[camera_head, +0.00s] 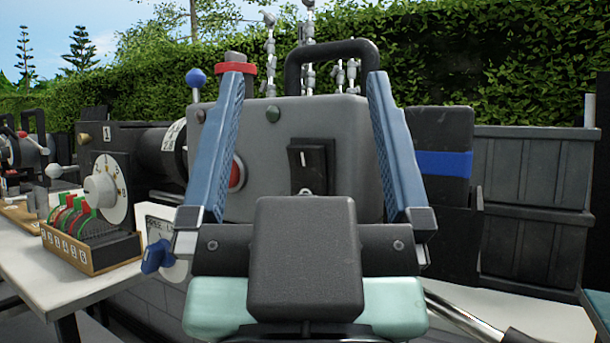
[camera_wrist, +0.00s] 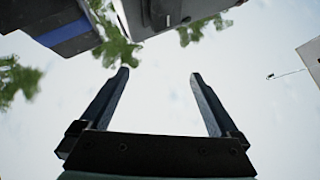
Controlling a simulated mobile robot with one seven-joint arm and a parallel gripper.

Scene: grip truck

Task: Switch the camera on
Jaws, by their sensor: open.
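The camera (camera_head: 300,120) is a grey box with a black top handle (camera_head: 332,55) and a dark lens (camera_head: 160,150) on its left. A black rocker switch (camera_head: 312,165) marked with a white line is on its near face, with its lower part close behind my wrist. A red button (camera_head: 237,174) is partly hidden by my left finger. My gripper (camera_head: 306,75) is open and empty, its two blue fingers pointing up in front of the camera, either side of the switch. In the wrist view, the open gripper (camera_wrist: 160,73) has only sky between its fingers.
A black case with a blue band (camera_head: 445,163) stands right of the camera, beside dark grey crates (camera_head: 535,190). On the left, a white table (camera_head: 95,278) holds a dial (camera_head: 107,190) and a box of coloured levers (camera_head: 85,235). A hedge (camera_head: 480,60) is behind.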

